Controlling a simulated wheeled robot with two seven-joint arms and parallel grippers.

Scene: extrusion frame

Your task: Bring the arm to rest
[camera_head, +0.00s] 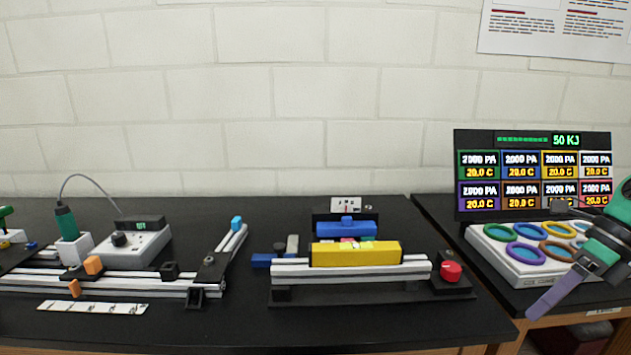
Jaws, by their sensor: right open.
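My right gripper (548,258) comes in from the right edge, over the white board with coloured rings. It is open, its fingers spread apart, with nothing seen between them. Its purple-grey lower finger reaches down and left past the board's front right part. The rest of the right arm is cut off by the picture edge. My left gripper is not in view.
The white ring board (512,268) and a dark display panel (535,140) stand on the right table. A rail fixture with a yellow block (356,254) and red knob (451,271) is at centre. An extrusion frame (130,284) and green tool (66,222) are at left.

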